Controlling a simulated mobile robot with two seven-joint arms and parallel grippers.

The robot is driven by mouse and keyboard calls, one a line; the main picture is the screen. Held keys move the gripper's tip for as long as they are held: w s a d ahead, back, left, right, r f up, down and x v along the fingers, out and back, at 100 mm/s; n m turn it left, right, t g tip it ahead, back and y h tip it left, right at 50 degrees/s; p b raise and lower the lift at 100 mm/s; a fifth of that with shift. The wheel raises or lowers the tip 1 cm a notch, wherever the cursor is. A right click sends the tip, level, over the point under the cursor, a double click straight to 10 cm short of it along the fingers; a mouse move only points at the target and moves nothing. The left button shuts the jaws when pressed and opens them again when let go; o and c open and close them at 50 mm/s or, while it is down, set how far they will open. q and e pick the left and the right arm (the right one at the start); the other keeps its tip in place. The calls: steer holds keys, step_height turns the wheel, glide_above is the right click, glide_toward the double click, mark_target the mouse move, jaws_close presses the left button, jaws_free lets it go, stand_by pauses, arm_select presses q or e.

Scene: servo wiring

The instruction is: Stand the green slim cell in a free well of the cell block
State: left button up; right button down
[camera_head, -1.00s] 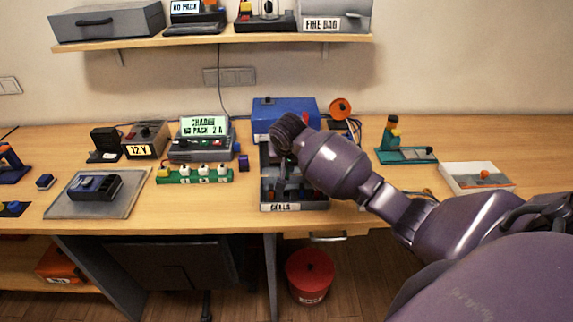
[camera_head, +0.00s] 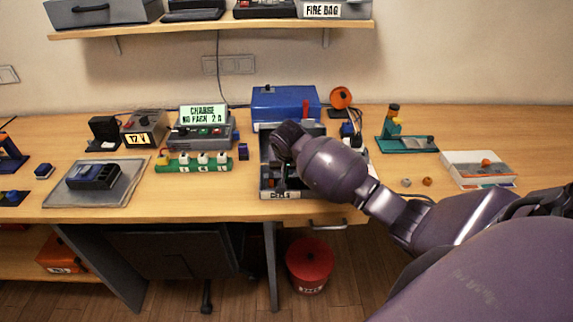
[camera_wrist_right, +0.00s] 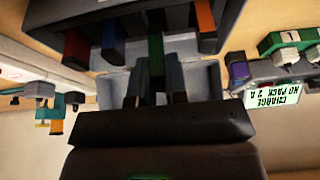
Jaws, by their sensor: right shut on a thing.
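The green slim cell (camera_wrist_right: 155,55) stands between the fingers of my right gripper (camera_wrist_right: 155,88) in the right wrist view, and the gripper is shut on it. In the head view my right gripper (camera_head: 280,183) points down into the dark tray labelled CELLS (camera_head: 281,195); the wrist hides much of the tray, and the green cell cannot be made out there. My left gripper is not in view.
The block lies on a grey mat (camera_head: 127,200). A charger (camera_head: 203,133) and a green strip with white knobs (camera_head: 194,163) stand between mat and tray. A blue box (camera_head: 285,102) is behind the tray. A white tray (camera_head: 479,170) lies at right.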

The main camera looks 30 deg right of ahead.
mark_target(286, 176)
stand_by(0.6)
steer(key=shift+p, duration=0.65)
stand_by(1.0)
steer(key=shift+f, duration=0.7)
steer(key=shift+f, duration=1)
steer(key=c, duration=1.1)
jaws_free()
steer(key=shift+o, duration=0.2)
steer(key=shift+r, duration=0.25)
steer(key=v, duration=1)
steer(key=shift+r, duration=0.2)
